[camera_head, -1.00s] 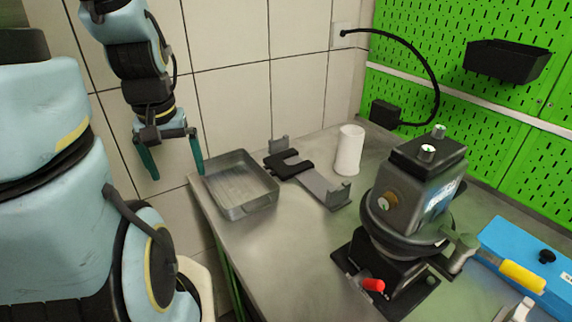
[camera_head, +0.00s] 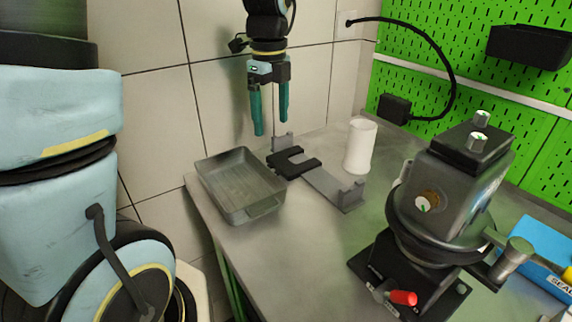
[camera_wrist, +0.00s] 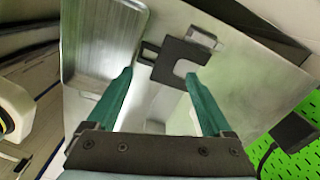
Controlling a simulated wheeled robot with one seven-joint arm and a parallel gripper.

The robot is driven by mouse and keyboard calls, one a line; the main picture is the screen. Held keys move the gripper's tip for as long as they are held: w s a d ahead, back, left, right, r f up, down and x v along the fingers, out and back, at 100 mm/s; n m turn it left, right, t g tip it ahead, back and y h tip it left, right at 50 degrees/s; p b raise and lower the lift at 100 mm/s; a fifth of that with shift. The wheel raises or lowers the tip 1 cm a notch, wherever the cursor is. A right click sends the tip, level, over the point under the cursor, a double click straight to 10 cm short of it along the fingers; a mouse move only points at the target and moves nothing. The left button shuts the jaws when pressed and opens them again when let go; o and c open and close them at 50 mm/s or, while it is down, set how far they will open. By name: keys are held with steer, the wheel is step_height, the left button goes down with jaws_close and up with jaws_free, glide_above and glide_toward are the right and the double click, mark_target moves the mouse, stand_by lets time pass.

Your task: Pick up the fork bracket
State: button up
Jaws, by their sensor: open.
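The fork bracket (camera_head: 290,163) is a flat black piece with two prongs and a slot between them. It rests across a grey metal holder (camera_head: 325,186) with upturned ends on the bench. My gripper (camera_head: 271,127) points down with its two green fingers apart and empty, above and slightly behind the bracket in the head view. In the wrist view the fork bracket (camera_wrist: 178,62) lies ahead of and below the open fingertips (camera_wrist: 159,73), with clearance that I cannot measure. Part of the holder is hidden under the bracket.
An empty metal tray (camera_head: 238,184) stands left of the bracket. A white cylinder (camera_head: 360,146) stands at its right. The dark pump (camera_head: 440,190) with a red-tipped lever stands at the front right. A tiled wall is close behind my gripper.

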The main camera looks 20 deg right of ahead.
steer(key=d+m, duration=0.2)
steer(key=m, duration=0.1)
glide_above(283, 163)
step_height(283, 163, down, 5)
steer(key=shift+w+p, duration=0.1)
steer(key=shift+p, duration=0.2)
steer(key=shift+s+f+p, duration=0.2)
steer(key=shift+f+p, duration=0.65)
steer(key=shift+f, duration=1.85)
steer(key=shift+c, duration=0.2)
jaws_close()
steer(key=shift+r, duration=0.1)
